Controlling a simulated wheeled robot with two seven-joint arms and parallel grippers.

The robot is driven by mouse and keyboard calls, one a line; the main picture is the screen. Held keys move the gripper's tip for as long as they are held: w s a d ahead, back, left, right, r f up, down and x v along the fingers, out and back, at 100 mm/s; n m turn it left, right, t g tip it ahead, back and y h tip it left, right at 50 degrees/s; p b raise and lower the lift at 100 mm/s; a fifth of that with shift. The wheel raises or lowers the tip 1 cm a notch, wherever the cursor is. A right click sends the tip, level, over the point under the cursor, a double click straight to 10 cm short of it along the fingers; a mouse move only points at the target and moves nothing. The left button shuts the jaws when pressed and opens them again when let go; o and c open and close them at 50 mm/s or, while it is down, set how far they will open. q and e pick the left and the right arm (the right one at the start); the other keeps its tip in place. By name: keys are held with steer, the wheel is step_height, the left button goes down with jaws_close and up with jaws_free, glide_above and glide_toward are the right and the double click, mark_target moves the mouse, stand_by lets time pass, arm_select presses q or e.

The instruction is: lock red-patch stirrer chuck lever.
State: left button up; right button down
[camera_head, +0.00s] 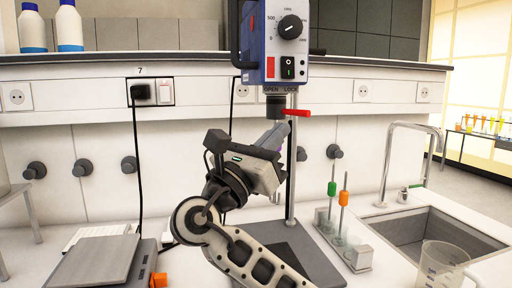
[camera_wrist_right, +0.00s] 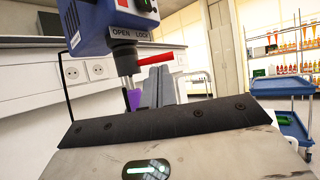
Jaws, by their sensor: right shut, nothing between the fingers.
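The blue and grey stirrer (camera_head: 280,40) hangs on a metal stand and has a red patch (camera_head: 270,67) on its front. Below its OPEN and LOCK label is a dark chuck (camera_head: 274,106) with a red lever (camera_head: 298,112). The lever points right, on the LOCK side; it also shows in the right wrist view (camera_wrist_right: 157,58). My right gripper (camera_head: 278,132) is shut and empty, its fingertips just below the lever. In the right wrist view its fingers (camera_wrist_right: 153,92) rise beside the chuck; I cannot tell whether they touch the lever. My left gripper is out of view.
A rack (camera_head: 345,245) with green and orange tools stands right of the stand base. A sink (camera_head: 435,240) with a tap and a clear beaker (camera_head: 443,268) are farther right. A flat grey device (camera_head: 98,262) lies at the left.

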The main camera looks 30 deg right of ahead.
mark_target(298, 113)
steer(key=p+x, duration=0.1)
steer(key=x, duration=0.2)
steer(key=shift+w+d+r, duration=0.1)
steer(key=shift+d+r, duration=0.1)
steer(key=shift+d, duration=0.05)
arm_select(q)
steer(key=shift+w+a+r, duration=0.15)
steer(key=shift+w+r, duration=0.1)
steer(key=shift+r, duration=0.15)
arm_select(e)
steer(key=shift+w+d+r, duration=0.1)
steer(key=shift+w+d, duration=0.05)
steer(key=shift+d, duration=0.1)
steer(key=shift+d+r+n+t+p, duration=0.3)
steer(key=shift+d+t+p, duration=0.1)
steer(key=shift+t+p, duration=0.1)
steer(key=shift+d+r+n+t+y, duration=0.15)
steer(key=shift+n+t+y, duration=0.15)
steer(key=shift+t+y, duration=0.25)
steer(key=shift+t, duration=0.45)
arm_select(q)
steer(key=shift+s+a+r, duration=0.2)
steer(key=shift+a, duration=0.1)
arm_select(e)
steer(key=shift+d, duration=0.1)
